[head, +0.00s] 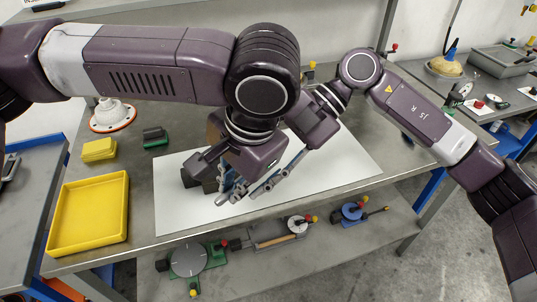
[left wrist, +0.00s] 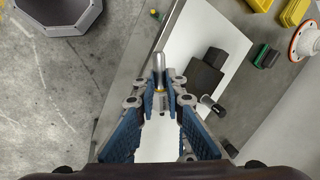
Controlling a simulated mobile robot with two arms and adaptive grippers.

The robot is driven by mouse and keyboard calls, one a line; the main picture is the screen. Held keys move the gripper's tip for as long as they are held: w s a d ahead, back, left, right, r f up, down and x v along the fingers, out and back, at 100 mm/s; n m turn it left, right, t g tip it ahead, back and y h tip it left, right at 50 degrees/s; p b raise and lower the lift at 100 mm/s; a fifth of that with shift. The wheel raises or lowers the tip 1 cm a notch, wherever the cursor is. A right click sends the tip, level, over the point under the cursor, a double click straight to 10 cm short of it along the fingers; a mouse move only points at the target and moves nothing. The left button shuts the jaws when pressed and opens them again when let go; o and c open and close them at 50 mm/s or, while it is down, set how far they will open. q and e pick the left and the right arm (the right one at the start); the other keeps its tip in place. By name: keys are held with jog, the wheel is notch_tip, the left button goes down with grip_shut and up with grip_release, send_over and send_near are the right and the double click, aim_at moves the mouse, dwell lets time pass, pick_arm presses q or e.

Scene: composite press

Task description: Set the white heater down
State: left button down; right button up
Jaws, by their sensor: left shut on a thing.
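My left gripper (left wrist: 160,92) is shut on a slim, pale silvery rod with a yellowish band, the white heater (left wrist: 159,70) as far as I can tell. In the left wrist view the rod sticks out past the fingertips. In the head view my left gripper (head: 232,190) is low over the white sheet (head: 350,155) near the bench's front edge, and its fingers and wrist hide the rod. I cannot tell whether the rod touches the sheet. My right gripper (head: 282,172) points down and left close beside the left one. Its fingertips are partly covered, and its opening is unclear.
A black block (left wrist: 207,72) lies beside the left fingertips. On the bench's left are a yellow tray (head: 52,222), yellow pieces (head: 99,151), a green-black piece (head: 154,138) and a white cone with an orange rim (head: 112,115). Several tools lie on the lower shelf (head: 325,240).

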jog(key=shift+s+a+f, duration=0.2)
jog(key=shift+a+f, duration=0.2)
jog(key=shift+a, duration=0.1)
jog(key=c, duration=0.9)
jog(key=o, duration=0.9)
jog(key=shift+d+r, duration=0.1)
